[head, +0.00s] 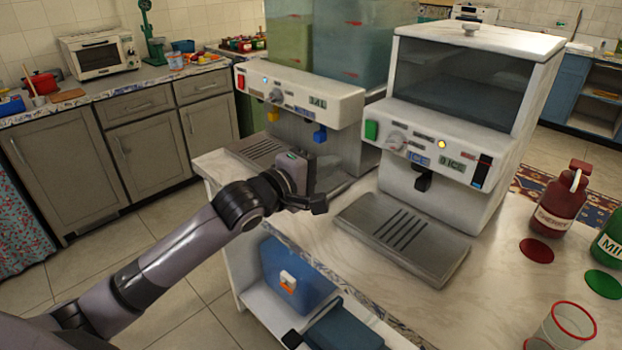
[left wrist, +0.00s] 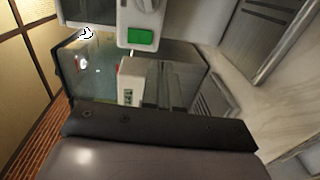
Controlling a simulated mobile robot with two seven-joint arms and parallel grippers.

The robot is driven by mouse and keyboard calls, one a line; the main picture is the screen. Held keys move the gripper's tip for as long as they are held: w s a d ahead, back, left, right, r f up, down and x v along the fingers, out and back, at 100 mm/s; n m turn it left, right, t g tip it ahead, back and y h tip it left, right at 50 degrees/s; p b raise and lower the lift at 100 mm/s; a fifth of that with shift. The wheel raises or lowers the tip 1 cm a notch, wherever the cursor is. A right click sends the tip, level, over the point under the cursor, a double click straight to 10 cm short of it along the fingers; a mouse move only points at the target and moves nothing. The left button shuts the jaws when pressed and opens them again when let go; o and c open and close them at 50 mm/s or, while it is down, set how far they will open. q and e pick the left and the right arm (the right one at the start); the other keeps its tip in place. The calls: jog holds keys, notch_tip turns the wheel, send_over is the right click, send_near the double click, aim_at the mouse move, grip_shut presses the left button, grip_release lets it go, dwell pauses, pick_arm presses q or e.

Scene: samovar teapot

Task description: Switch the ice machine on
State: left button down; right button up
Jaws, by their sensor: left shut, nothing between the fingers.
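The ice machine (head: 455,160) is a white box with a dark window and lid, on the right of the counter in the head view. Its front panel has a green button (head: 371,130), a round knob (head: 397,140), a lit yellow lamp (head: 413,144) and ICE labels. A black spout (head: 423,182) hangs below the panel. The green button also shows in the left wrist view (left wrist: 141,37), with part of the knob (left wrist: 148,5) above it.
A second dispenser (head: 340,100) with a red button and blue tap stands left of the ice machine. A metal drip tray (head: 345,221) lies before the ice machine. Red and green bottles (head: 557,205) and a glass (head: 562,330) stand at the right. Blue bins sit below the counter.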

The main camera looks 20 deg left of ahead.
pick_arm(q)
jog(key=shift+f+v, duration=0.2)
jog(key=shift+v, duration=0.8)
jog(key=shift+f+v, duration=0.2)
jog(key=shift+v, duration=0.8)
jog(key=s+d+f+m+g+y, duration=0.1)
jog(key=s+f+m, duration=0.35)
jog(key=f, duration=0.55)
jog(key=s+f+m+g+y, duration=0.1)
jog(key=s+f+m, duration=0.35)
jog(key=f, duration=0.45)
jog(key=s+f+m+g+y, duration=0.1)
jog(key=s+f+m+g, duration=0.2)
jog(key=s+f+m, duration=0.4)
jog(key=s+f, duration=0.6)
jog(key=s, duration=0.2)
jog(key=shift+s+d+y, duration=0.2)
jog(key=shift+d+y, duration=0.1)
jog(key=shift+y, duration=0.1)
